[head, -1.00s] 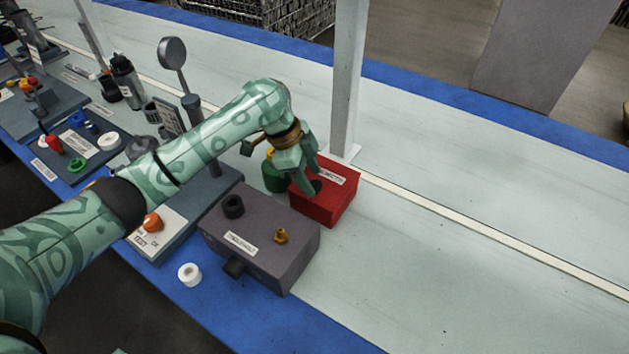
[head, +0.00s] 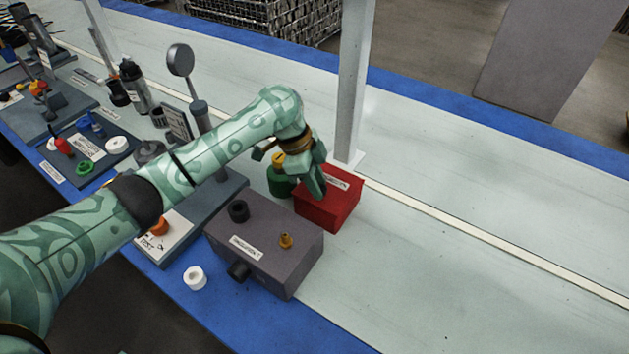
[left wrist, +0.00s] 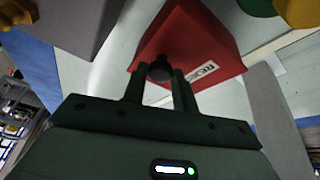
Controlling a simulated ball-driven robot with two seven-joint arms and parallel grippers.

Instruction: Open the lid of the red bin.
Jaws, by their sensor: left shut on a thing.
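The red bin (head: 333,210) stands on the pale table, just behind and right of the grey-purple box. It has a white label on its top, and its lid looks closed. In the left wrist view the red bin (left wrist: 198,40) shows a dark round knob (left wrist: 160,70) on its lid. My left gripper (head: 316,190) reaches down over the bin's left part. In the left wrist view its two fingers (left wrist: 159,88) are shut on the knob, one on each side. The knob is hidden behind the fingers in the head view. My right gripper is not in view.
The grey-purple box (head: 266,243) with a black knob and brass fitting stands close in front of the bin. A green container (head: 279,181) is just left of the bin. A white post (head: 352,90) rises behind. The table to the right is clear.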

